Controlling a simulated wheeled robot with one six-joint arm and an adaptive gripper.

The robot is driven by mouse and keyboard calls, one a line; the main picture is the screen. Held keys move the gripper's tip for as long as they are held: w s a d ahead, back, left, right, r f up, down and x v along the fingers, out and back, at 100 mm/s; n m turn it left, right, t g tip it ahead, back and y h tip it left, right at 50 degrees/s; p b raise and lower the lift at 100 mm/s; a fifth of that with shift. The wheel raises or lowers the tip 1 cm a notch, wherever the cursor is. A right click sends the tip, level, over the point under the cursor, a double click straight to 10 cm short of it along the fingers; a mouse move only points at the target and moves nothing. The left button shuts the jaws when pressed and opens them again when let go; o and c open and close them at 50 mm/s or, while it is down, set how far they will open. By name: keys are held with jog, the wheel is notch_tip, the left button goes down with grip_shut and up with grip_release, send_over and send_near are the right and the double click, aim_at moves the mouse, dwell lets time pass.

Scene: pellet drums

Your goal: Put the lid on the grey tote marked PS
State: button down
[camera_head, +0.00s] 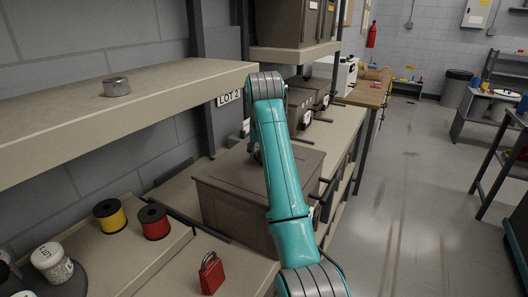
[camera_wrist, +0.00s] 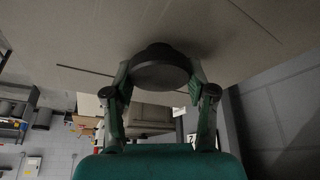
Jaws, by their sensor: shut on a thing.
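A large grey tote (camera_head: 226,208) stands on the bench, partly behind my arm. A flat grey lid (camera_head: 222,172) lies over its top; I cannot tell whether it is fully seated. In the wrist view the lid (camera_wrist: 75,25) fills the upper part, with a dark round knob (camera_wrist: 160,72) on it. My gripper (camera_wrist: 160,84) is shut on this knob, one finger on each side. In the head view my arm hides most of the gripper and part of the lid. The mark on this tote is not readable.
More grey totes (camera_head: 301,105) with white labels stand behind on the bench. A shelf (camera_head: 170,95) with a metal tin (camera_head: 116,86) overhangs at left. Yellow (camera_head: 110,216) and red (camera_head: 154,221) spools, a jar (camera_head: 51,262) and a red padlock (camera_head: 211,273) are in front. The right aisle is clear.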

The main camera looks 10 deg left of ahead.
jog(key=shift+c, duration=1.4)
grip_release()
jog(key=shift+r, duration=3)
